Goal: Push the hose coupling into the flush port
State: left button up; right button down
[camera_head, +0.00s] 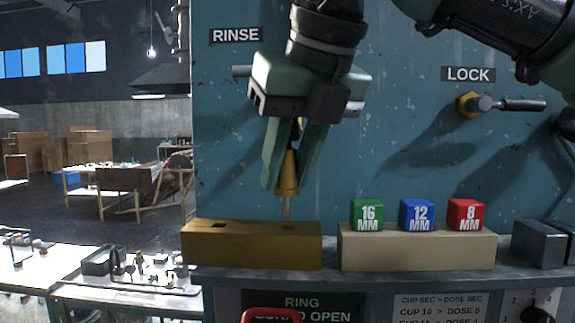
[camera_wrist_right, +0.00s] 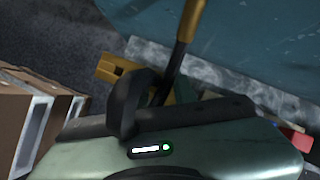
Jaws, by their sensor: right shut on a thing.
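My right gripper (camera_head: 286,182) comes down from the top in the head view, fingers pointing down. It is shut on a yellow tapered piece (camera_head: 288,178) with a thin tip below. The tip is just above the right hole of a brass block (camera_head: 250,250); I cannot tell whether it touches. In the wrist view a yellow piece (camera_wrist_right: 192,18) on a dark rod shows at the top. Whether the held piece is the hose coupling I cannot tell. No port is marked as flush. A RINSE label (camera_head: 236,35) is on the teal panel, with the fitting near it partly hidden by my gripper.
A cream block (camera_head: 418,250) carries green (camera_head: 367,214), blue (camera_head: 417,214) and red (camera_head: 467,214) cubes on the shelf to the right. A LOCK handle (camera_head: 515,104) juts from the panel. A grey block (camera_head: 540,243) stands at the right end. The shelf ends at the left.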

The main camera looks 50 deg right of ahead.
aim_at(291, 189)
jog(key=shift+f+b, duration=1.7)
jog(key=shift+f, duration=0.35)
jog(key=c, duration=1.1)
grip_release()
jog(key=shift+o, duration=0.2)
jog(key=v, duration=0.7)
jog(key=shift+s+r, duration=0.2)
jog(key=shift+r, duration=0.15)
jog(key=shift+a, duration=0.1)
